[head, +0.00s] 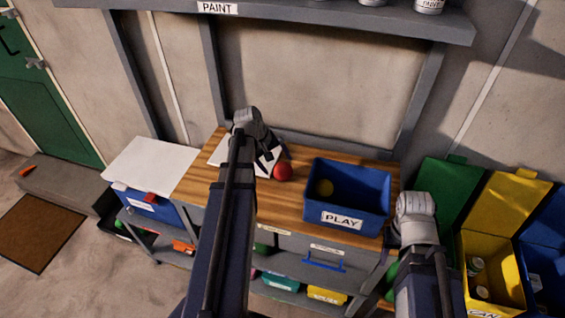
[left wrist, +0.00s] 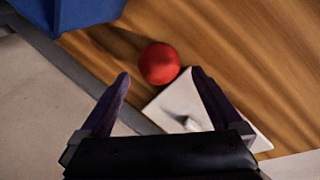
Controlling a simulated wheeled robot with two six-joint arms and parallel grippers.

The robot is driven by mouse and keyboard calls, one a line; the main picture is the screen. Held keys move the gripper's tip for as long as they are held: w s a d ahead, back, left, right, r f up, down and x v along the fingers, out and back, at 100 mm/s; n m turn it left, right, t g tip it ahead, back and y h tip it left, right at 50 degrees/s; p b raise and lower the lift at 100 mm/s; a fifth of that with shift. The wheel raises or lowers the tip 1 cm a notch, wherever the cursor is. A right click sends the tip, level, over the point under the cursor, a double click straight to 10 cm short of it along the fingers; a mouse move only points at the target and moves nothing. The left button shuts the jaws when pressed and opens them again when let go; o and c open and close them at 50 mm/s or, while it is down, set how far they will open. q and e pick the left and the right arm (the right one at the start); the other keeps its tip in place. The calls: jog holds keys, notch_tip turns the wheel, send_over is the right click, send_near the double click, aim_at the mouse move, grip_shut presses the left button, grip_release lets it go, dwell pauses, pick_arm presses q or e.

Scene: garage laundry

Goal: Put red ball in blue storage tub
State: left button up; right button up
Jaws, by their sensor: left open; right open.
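The red ball (head: 283,172) rests on the wooden bench top, left of the blue storage tub (head: 365,189). My left gripper (head: 271,160) is open just behind and left of the red ball. In the left wrist view the red ball (left wrist: 159,63) lies beyond the open fingertips of my left gripper (left wrist: 158,78), apart from them. The tub's corner (left wrist: 75,12) shows at upper left there. My right arm is at the right, by the bench's right end; its gripper's fingers are hidden from view.
Green, yellow (head: 490,262) and blue bins stand at the right. A paint shelf (head: 280,22) hangs above.

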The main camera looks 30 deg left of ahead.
aim_at(281, 166)
pick_arm(q)
jog(key=shift+w+r+n+y+p, duration=0.2)
jog(key=shift+r+n+y, duration=0.1)
jog(key=shift+n, duration=0.3)
jog(key=shift+w+r+n+y+p, duration=0.1)
jog(key=shift+r+n+y+p, duration=0.15)
jog(key=shift+n, duration=0.35)
jog(key=b+x, duration=0.7)
jog(key=x, duration=0.1)
jog(key=shift+s+b, duration=0.15)
jog(key=shift+b, duration=0.2)
jog(key=c, duration=1.4)
jog(key=shift+r, duration=0.1)
jog(key=shift+r, duration=0.1)
notch_tip(281, 166, up, 10)
jog(key=p, duration=1)
